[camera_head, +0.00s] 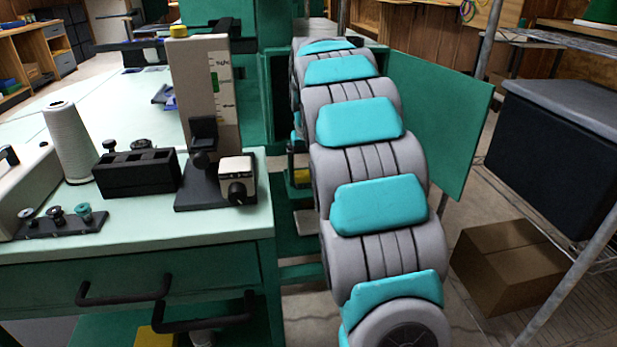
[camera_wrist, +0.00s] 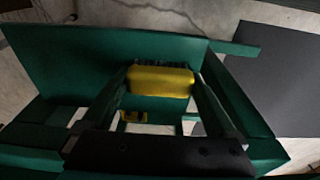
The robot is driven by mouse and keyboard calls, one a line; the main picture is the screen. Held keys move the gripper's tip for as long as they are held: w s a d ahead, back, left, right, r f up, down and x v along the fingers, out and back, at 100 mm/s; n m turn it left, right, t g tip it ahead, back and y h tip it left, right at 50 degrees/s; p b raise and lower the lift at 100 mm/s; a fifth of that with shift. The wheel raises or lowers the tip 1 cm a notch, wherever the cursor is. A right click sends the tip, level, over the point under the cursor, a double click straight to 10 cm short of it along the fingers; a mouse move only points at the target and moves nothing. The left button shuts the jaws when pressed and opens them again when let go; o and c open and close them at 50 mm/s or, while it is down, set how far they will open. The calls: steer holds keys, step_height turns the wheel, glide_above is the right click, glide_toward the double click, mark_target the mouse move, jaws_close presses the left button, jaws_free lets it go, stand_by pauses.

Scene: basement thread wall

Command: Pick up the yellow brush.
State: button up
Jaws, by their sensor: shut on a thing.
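The yellow brush (camera_wrist: 160,80) shows in the wrist view, with dark bristles along its far edge. My gripper (camera_wrist: 160,85) is shut on it, with one finger at each end of the yellow body. A green surface lies around and below the brush. I cannot tell whether the brush still touches anything there.
A smaller yellow item (camera_wrist: 133,116) lies below the brush in the wrist view. A pale worktop holds a white thread cone (camera_head: 70,143), a black block (camera_head: 138,178) and an upright gauge (camera_head: 205,95). A cardboard box (camera_head: 508,267) and dark bin (camera_head: 550,140) stand right.

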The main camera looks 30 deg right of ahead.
mark_target(308, 171)
steer(key=shift+r, duration=0.1)
steer(key=shift+r, duration=1.55)
steer(key=shift+s+d+r, duration=0.1)
steer(key=shift+s+r, duration=0.05)
steer(key=shift+r, duration=0.05)
steer(key=s+d, duration=0.3)
steer(key=s, duration=0.4)
steer(key=s+d+r+b, duration=0.1)
steer(key=s+d, duration=0.2)
steer(key=s, duration=0.4)
steer(key=shift+s+r+b, duration=0.15)
steer(key=shift+s+b, duration=0.05)
steer(key=shift+b, duration=0.1)
